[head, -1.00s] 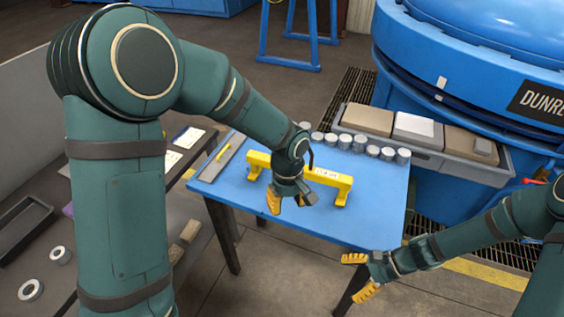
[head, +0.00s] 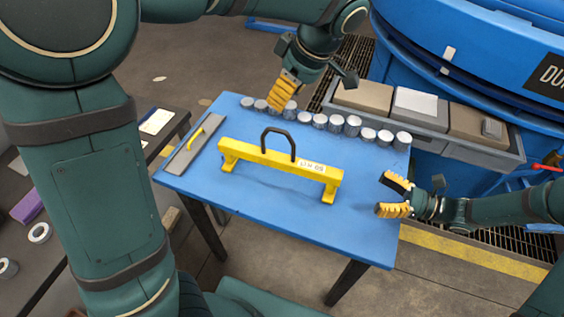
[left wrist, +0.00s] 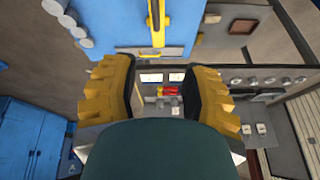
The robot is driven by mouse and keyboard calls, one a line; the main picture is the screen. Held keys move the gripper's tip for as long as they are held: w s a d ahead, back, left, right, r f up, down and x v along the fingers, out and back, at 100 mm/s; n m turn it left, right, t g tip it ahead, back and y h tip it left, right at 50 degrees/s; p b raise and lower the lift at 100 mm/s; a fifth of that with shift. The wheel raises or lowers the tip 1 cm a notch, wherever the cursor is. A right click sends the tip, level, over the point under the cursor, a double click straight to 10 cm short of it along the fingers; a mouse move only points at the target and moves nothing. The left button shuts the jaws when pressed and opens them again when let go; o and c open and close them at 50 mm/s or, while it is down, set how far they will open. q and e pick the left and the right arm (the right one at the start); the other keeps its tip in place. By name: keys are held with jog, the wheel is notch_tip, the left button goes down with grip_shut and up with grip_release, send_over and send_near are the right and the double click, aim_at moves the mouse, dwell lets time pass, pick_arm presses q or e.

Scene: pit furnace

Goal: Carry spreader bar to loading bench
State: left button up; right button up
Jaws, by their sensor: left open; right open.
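The yellow spreader bar (head: 280,163) with a black loop handle stands on its feet on the blue loading bench (head: 207,205). My left gripper (head: 302,91) is open and empty above the back of the bench, beyond the bar. In the left wrist view, the open fingers (left wrist: 165,95) show in front, and part of the yellow bar (left wrist: 157,22) shows above them on the blue top. My right gripper (head: 394,195) is open and empty over the right end of the bench, to the right of the bar and apart from it.
Several grey cylinders (head: 320,121) stand along the bench's back edge. A grey tray of blocks (head: 435,122) and a large blue furnace (head: 460,60) stand behind. A dark table (head: 60,215) is at left.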

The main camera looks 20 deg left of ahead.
aim_at(268, 130)
pick_arm(q)
jog(key=shift+w+f, duration=0.3)
jog(key=shift+f, duration=0.4)
pick_arm(e)
jog(key=shift+w+f, duration=0.25)
jog(key=shift+f, duration=0.4)
pick_arm(q)
jog(key=shift+s+r, duration=0.1)
pick_arm(e)
jog(key=shift+r, duration=0.1)
jog(key=shift+s, duration=0.1)
pick_arm(q)
jog(key=x, duration=1.4)
pick_arm(e)
jog(key=a, duration=1.3)
jog(key=shift+a, duration=0.4)
pick_arm(q)
jog(key=shift+r, duration=0.1)
grip_shut()
pick_arm(e)
jog(key=c, duration=1)
pick_arm(q)
jog(key=shift+d, duration=0.1)
pick_arm(e)
grip_shut()
